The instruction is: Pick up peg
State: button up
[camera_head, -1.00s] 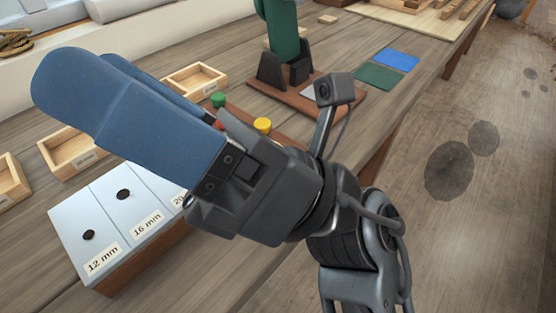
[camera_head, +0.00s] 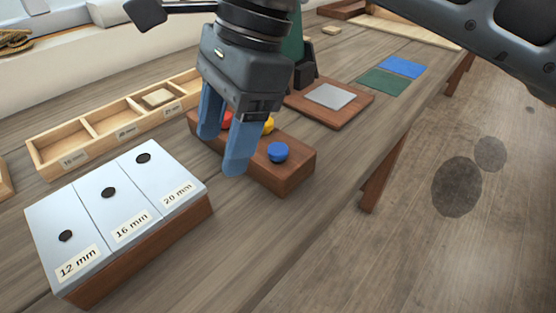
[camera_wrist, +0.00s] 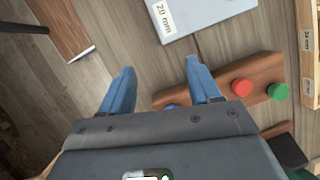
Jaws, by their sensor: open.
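A dark wooden peg block (camera_head: 292,178) holds pegs with coloured caps. The blue-capped peg (camera_head: 277,152), yellow-capped peg (camera_head: 268,125) and red-capped peg (camera_head: 227,119) show in the head view. The wrist view shows the red cap (camera_wrist: 242,87), a green-capped peg (camera_wrist: 278,91) and part of the blue cap (camera_wrist: 170,106); yellow is hidden there, probably behind a finger. My gripper (camera_head: 221,152) is open and empty, blue fingers pointing down beside the block. In the wrist view my gripper (camera_wrist: 158,78) has its right finger overlapping the block. I cannot tell its exact height.
A gauge block (camera_head: 190,223) with 12, 16 and 20 mm holes stands front left. A labelled compartment tray (camera_head: 52,143) lies behind it. A brown board (camera_head: 358,107) with a grey pad, and green (camera_head: 383,82) and blue (camera_head: 402,66) squares are to the right.

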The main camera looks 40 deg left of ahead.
aim_at(278, 148)
jog(key=w+t, duration=0.1)
jog(key=w, duration=0.1)
jog(key=w+d+r+t+h, duration=0.1)
jog(key=w, duration=0.1)
jog(key=w+d+r+t, duration=0.1)
jog(key=w, duration=0.2)
jog(key=shift+d+r+t+h+b, duration=0.1)
jog(key=shift+d+t+h+b, duration=0.05)
jog(key=shift+t+h+b, duration=0.2)
notch_tip(278, 148, down, 2)
jog(key=shift+w+f, duration=0.1)
jog(key=shift+w+a+f+p, duration=0.15)
jog(key=shift+w+f+p, duration=0.05)
jog(key=shift+f, duration=1.15)
jog(key=shift+w+a+f+p, duration=0.15)
jog(key=shift+f, duration=1.2)
jog(key=shift+c, duration=0.3)
jog(key=c, duration=1)
